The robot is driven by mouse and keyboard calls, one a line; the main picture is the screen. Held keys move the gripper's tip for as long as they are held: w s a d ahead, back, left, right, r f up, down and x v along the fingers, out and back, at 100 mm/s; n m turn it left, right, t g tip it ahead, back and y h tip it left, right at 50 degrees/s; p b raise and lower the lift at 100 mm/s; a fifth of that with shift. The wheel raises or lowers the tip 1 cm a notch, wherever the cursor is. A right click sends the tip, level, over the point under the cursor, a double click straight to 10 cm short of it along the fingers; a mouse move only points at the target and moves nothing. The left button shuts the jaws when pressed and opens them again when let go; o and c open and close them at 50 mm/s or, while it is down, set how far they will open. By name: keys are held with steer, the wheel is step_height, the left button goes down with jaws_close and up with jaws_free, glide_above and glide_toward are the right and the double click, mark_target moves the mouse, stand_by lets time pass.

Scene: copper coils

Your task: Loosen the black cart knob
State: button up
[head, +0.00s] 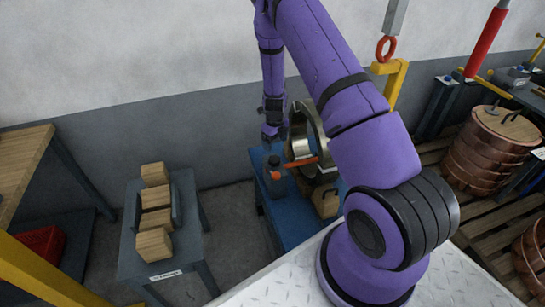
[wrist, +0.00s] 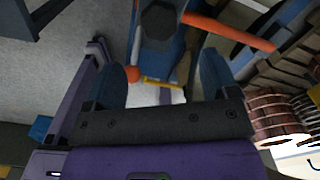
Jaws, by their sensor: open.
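The black knob (wrist: 160,22) shows in the wrist view as a dark, many-sided cap at the top middle, on a blue-grey post. In the head view it is a small dark top (head: 274,160) on the post at the near left of the blue cart (head: 297,222). My gripper (head: 272,132) is above the cart, over the knob's side of it. In the wrist view its two blue-grey fingers (wrist: 162,75) are apart with nothing held between them. The knob lies beyond the fingertips, apart from them.
An orange handle (head: 301,162) and a metal ring (head: 302,128) are close to the knob. A grey stand with wooden blocks (head: 155,219) is at left; copper coils (head: 485,150) are at right.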

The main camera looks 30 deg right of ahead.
mark_target(275, 159)
step_height(275, 159, down, 10)
steer(key=shift+r, duration=0.25)
steer(key=shift+c, duration=0.4)
steer(key=c, duration=0.8)
steer(key=shift+c, duration=0.2)
